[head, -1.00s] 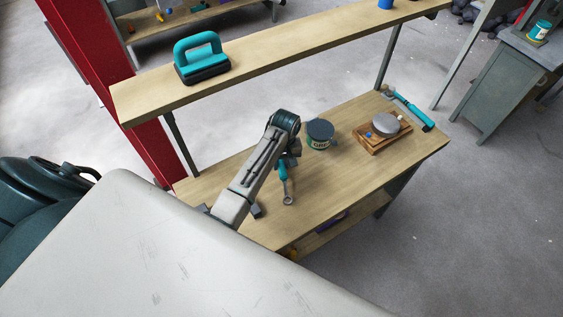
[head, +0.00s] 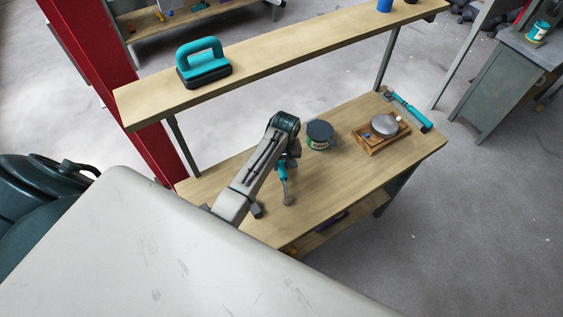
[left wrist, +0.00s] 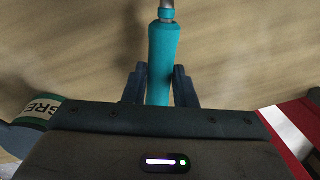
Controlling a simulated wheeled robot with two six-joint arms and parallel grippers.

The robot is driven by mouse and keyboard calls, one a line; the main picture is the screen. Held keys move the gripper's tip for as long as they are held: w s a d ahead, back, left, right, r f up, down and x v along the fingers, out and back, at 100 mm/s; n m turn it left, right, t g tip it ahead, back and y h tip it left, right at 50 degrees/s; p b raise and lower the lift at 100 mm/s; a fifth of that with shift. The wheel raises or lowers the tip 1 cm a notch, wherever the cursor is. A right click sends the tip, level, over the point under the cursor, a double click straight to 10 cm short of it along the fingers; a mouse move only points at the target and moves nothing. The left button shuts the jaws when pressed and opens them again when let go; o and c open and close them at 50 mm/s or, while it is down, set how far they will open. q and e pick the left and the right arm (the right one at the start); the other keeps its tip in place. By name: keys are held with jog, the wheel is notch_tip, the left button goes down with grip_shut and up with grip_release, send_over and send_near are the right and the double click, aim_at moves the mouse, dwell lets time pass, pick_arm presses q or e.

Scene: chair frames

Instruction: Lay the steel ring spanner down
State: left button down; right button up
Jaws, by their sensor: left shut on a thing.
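The steel ring spanner (head: 285,188) has a teal handle and a grey ring end. It hangs below my left gripper (head: 290,163) over the wooden workbench (head: 341,176), with its ring end toward the bench's near edge. In the left wrist view, the teal handle of the spanner (left wrist: 164,55) lies between the two dark fingers of my left gripper (left wrist: 160,85). The gripper is shut on the handle. Whether the ring end touches the bench top I cannot tell. My right gripper does not show.
A grease tin (head: 319,135) stands behind the gripper. A wooden tray (head: 373,145) with a round grey thing and a teal-handled tool (head: 410,111) are farther right. A shelf (head: 290,52) above holds a teal-handled block (head: 203,63). The bench's front middle is clear.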

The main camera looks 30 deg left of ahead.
pick_arm(q)
jog(key=shift+f, duration=0.4)
dwell(0.8)
jog(key=c, duration=0.8)
grip_release()
jog(key=shift+o, duration=0.2)
jog(key=shift+r, duration=0.3)
jog(key=shift+r, duration=1.15)
jog(key=shift+r, duration=0.15)
jog(key=shift+r, duration=2.9)
